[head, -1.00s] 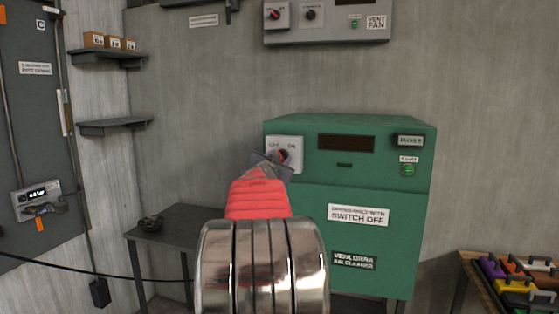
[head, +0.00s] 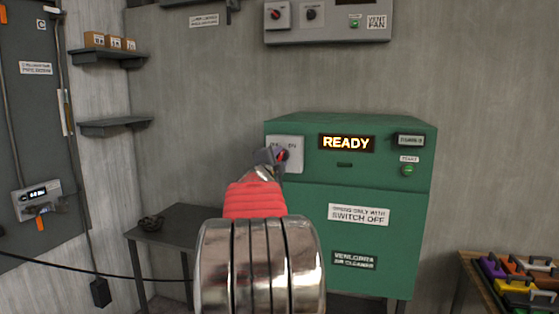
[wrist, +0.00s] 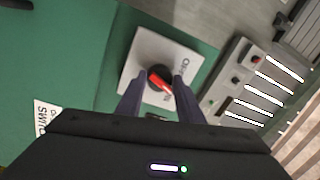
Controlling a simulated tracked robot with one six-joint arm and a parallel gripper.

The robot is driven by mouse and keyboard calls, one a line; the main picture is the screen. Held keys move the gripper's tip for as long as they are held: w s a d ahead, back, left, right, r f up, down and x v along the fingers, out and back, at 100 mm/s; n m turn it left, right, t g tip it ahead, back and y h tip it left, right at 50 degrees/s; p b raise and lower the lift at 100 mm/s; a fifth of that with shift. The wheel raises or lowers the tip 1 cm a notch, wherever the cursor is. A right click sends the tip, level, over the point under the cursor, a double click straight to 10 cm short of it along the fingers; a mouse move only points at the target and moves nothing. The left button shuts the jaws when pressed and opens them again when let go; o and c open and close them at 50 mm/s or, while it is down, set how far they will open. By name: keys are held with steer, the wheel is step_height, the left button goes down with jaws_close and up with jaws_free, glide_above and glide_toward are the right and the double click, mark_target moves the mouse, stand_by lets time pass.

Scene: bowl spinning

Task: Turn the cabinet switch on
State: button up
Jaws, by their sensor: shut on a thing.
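The green cabinet (head: 385,165) stands against the wall. Its display (head: 347,143) is lit and reads READY. The switch is a black knob with a red pointer (wrist: 160,80) on a white plate (head: 296,142); the plate also shows in the wrist view (wrist: 143,52). My gripper (head: 275,156) is at this switch. In the wrist view its fingers (wrist: 157,92) sit on both sides of the knob, shut on it. The red pointer slants toward the lower right there. The plate's lettering is partly hidden and too small to read surely.
A grey panel (head: 333,33) with a red-pointer knob hangs above the cabinet. A dark side table (head: 190,222) stands left of the cabinet. A table with coloured cases (head: 518,277) is at the lower right. Two shelves (head: 112,125) are on the left wall.

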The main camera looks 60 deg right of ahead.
steer(key=m, duration=0.5)
steer(key=shift+f+m+g, duration=0.3)
steer(key=shift+f, duration=0.05)
stand_by(0.3)
steer(key=o, duration=1)
steer(key=shift+r, duration=0.1)
steer(key=shift+a+r, duration=0.1)
steer(key=shift+a, duration=0.45)
steer(key=a, duration=0.4)
steer(key=s+a, duration=0.1)
steer(key=a, duration=0.3)
steer(key=s+a+f, duration=0.1)
steer(key=a, duration=0.3)
steer(key=shift+a+f, duration=0.1)
steer(key=shift+a, duration=0.15)
